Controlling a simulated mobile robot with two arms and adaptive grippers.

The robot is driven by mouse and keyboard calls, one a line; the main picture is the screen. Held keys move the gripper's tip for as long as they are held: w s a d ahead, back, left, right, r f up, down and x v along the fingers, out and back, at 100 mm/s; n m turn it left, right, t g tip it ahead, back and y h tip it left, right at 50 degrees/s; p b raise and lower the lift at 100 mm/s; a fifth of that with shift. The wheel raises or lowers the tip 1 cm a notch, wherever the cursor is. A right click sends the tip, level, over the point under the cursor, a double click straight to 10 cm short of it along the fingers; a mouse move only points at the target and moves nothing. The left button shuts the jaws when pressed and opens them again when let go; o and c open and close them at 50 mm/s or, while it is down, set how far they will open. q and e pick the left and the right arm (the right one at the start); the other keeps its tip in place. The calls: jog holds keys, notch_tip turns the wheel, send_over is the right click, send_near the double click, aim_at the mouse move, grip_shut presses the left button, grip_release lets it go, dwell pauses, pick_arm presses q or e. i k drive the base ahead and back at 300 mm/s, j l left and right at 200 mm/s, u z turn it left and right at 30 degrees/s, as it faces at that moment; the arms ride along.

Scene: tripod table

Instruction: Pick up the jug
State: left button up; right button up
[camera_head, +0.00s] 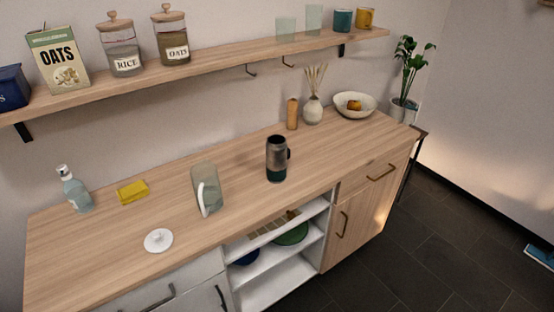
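The jug (208,187) is a greenish, see-through vessel with a white handle. It stands upright near the front edge of the wooden counter (110,210), left of the middle. Its handle faces the front. A round white lid with a knob (158,240) lies on the counter to the left of the jug and closer to the front. Neither of my grippers is in view, and nothing touches the jug.
A dark flask with a handle (276,160) stands right of the jug. A yellow cloth (132,192) and a bottle (74,190) are to the left. A wall shelf (210,62) with jars hangs above. Open cubbies (275,275) lie below the counter's front edge.

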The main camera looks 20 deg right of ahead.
aim_at(204, 175)
jog(key=i+l+u, duration=0.2)
jog(key=l, duration=0.25)
jog(key=i+l+u, duration=0.15)
jog(key=l, duration=0.3)
jog(key=l+u, duration=0.2)
jog(key=l, duration=0.25)
